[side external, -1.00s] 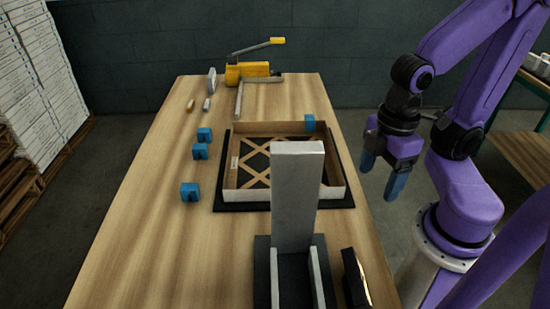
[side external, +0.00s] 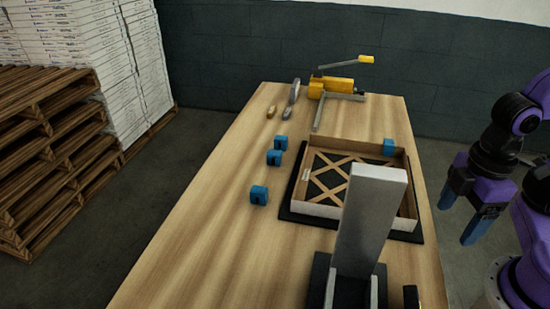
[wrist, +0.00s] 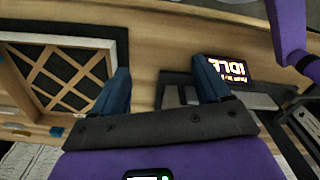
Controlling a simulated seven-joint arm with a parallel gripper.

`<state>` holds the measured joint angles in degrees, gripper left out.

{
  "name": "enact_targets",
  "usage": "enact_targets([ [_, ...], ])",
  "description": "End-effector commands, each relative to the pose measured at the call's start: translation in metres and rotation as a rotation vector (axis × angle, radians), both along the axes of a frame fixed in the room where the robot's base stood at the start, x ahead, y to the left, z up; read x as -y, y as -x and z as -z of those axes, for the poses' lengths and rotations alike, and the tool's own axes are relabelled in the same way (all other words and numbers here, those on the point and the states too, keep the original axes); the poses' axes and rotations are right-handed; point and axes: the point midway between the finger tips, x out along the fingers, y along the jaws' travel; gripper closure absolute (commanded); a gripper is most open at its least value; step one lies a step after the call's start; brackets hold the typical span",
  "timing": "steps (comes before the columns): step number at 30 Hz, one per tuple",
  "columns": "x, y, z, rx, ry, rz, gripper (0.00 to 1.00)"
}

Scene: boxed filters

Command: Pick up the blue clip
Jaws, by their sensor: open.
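Several small blue clips are in the side view. Three stand on the left part of the table: one nearest (side external: 259,195), one in the middle (side external: 274,158) and one farther back (side external: 281,143). Another blue clip (side external: 389,147) sits on the far right corner of the open box frame (side external: 408,190). A small blue patch (wrist: 57,131) by the frame in the wrist view may be a clip. My gripper (side external: 470,228) hangs beyond the table's right edge, apart from every clip. Its blue fingers are spread and empty; they also show in the wrist view (wrist: 162,84).
A tall grey upright (side external: 370,215) on a dark base stands in front of the frame. A yellow lever tool (side external: 332,85) and small loose parts lie at the back. The wrist view shows a screen reading IDLE (wrist: 231,72). The table's left front is clear.

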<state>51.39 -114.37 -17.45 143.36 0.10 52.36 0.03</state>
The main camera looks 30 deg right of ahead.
Motion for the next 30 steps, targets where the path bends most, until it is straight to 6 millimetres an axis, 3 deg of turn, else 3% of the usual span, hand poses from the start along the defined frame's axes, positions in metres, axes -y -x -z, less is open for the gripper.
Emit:
enact_targets([
  [17,-0.001,-0.001,-0.007,0.002,-0.004,0.000,0.28],
  [20,-0.002,-0.001,-0.028,0.005,-0.009,0.000,0.28],
  [30,-0.002,-0.001,-0.130,0.005,-0.009,-0.001,0.28],
])
